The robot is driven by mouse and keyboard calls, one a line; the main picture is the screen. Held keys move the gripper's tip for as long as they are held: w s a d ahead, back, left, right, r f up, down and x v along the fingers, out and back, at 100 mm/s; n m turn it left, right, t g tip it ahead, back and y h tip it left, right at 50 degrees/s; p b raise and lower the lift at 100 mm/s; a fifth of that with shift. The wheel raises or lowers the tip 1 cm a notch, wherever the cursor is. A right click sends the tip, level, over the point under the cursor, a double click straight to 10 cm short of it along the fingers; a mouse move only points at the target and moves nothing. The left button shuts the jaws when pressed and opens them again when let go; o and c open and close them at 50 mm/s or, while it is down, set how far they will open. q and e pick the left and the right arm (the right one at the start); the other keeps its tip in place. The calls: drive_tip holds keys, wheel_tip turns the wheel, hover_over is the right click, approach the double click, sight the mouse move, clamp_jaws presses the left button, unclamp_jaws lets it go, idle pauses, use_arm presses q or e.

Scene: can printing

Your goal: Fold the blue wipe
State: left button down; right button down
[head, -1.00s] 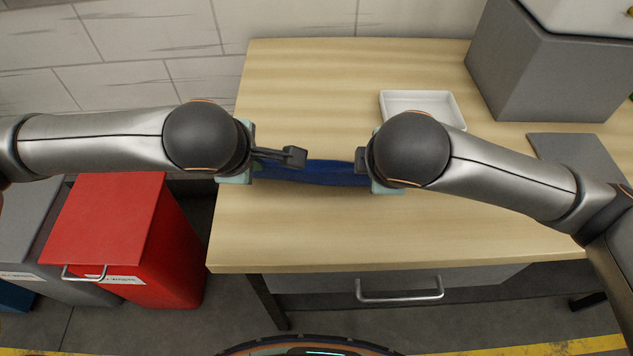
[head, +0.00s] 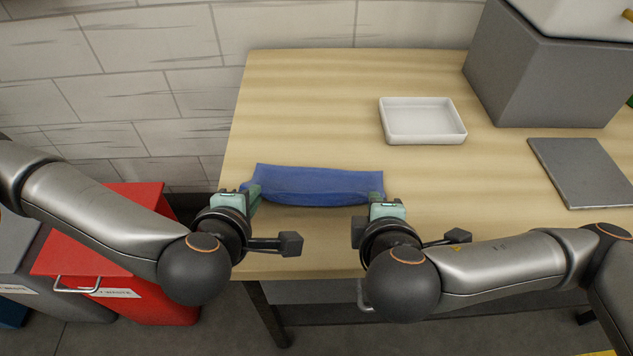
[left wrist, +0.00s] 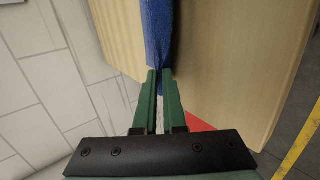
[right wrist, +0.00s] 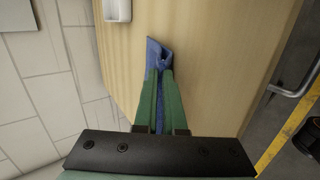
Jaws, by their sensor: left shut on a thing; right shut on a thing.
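The blue wipe (head: 318,185) is stretched as a narrow band between my two grippers over the front left part of the table, bulging along its near edge. My left gripper (head: 250,192) is shut on the wipe's left end. In the left wrist view (left wrist: 160,72) the green fingers pinch the wipe (left wrist: 157,30). My right gripper (head: 380,196) is shut on its right end. In the right wrist view (right wrist: 159,72) the wipe (right wrist: 156,52) shows between and past the fingers, with a fold at its end. I cannot tell whether its lower edge touches the table.
A white tray (head: 422,136) stands on the wooden table (head: 310,90) behind and right of the wipe. A grey plate (head: 580,172) and a grey box (head: 540,80) are at the right. A red bin (head: 150,308) stands on the floor at the left.

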use_arm(q)
drive_tip(key=shift+f, duration=0.1)
idle(0.3)
drive_tip(key=c, duration=0.7)
unclamp_jaws()
use_arm(e)
drive_tip(key=c, duration=0.7)
unclamp_jaws()
use_arm(q)
drive_tip(key=shift+s, duration=0.1)
use_arm(e)
drive_tip(key=shift+s+r, duration=0.1)
